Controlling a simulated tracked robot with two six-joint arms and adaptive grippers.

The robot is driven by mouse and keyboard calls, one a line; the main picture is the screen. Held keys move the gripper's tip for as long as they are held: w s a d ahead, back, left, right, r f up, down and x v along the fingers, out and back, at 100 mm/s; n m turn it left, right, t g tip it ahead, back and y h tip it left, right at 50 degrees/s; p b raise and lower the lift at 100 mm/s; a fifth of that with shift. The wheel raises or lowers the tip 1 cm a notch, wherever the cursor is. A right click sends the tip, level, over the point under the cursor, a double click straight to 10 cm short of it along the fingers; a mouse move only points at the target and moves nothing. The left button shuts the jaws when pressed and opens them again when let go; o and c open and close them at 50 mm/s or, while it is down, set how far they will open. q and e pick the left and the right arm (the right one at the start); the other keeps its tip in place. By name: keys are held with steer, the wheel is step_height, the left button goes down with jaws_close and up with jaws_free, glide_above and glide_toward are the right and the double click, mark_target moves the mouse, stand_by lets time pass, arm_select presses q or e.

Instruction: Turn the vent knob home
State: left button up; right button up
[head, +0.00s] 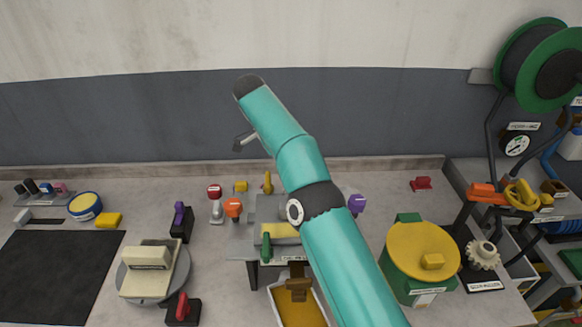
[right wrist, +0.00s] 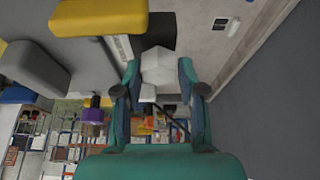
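Several small coloured knobs and handles stand on the bench in the head view: a red one (head: 214,190), an orange one (head: 233,207), a purple one (head: 356,203) and a green handle (head: 266,246). Their labels are too small to read, so I cannot tell which is the vent knob. My teal arm crosses the middle of the head view and hides its own gripper. In the right wrist view my right gripper (right wrist: 159,72) has its fingers apart, with a pale block (right wrist: 158,62) showing between the tips. I cannot tell whether they touch it. My left gripper is out of view.
A green drum with a yellow lid (head: 422,249) stands right of my arm. A round grey turntable (head: 170,284) and a black mat (head: 52,275) are at left. A large green reel (head: 545,65) is at upper right. A wall (head: 100,115) backs the bench.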

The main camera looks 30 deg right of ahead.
steer(key=shift+o, duration=1.3)
steer(key=shift+n, duration=0.3)
